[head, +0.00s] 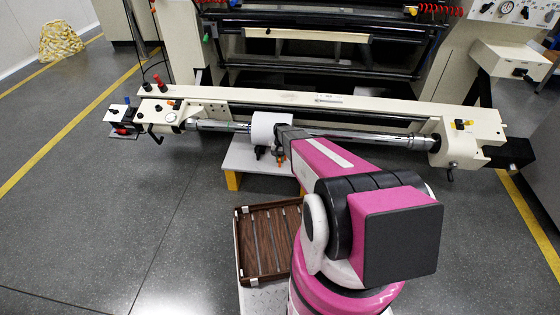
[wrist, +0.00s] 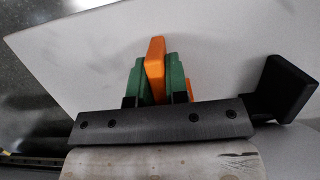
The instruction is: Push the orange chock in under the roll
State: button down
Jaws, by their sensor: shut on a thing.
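My gripper (wrist: 155,68) has green fingertips and is shut on the orange chock (wrist: 154,60), which stands out between and past them in the wrist view. A second bit of orange shows just right of the fingers; I cannot tell if it is the same piece. In the head view the white roll (head: 268,127) sits on a steel shaft. A small orange patch of the chock (head: 281,160) shows below and right of the roll, beside my arm. My arm hides most of my gripper there. I cannot tell whether the chock touches the roll.
A white low stand (head: 240,156) on yellow feet lies below the roll. A black block (wrist: 285,88) shows right of my gripper. The cream machine beam (head: 330,101) runs behind the shaft. A brown slatted tray (head: 247,245) is nearer me. Floor at left is clear.

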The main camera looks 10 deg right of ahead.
jog(key=shift+w+d, duration=0.2)
jog(key=shift+w, duration=0.4)
dwell(0.3)
jog(key=c, duration=1.1)
grip_release()
jog(key=shift+o, duration=0.2)
jog(key=shift+r, duration=0.1)
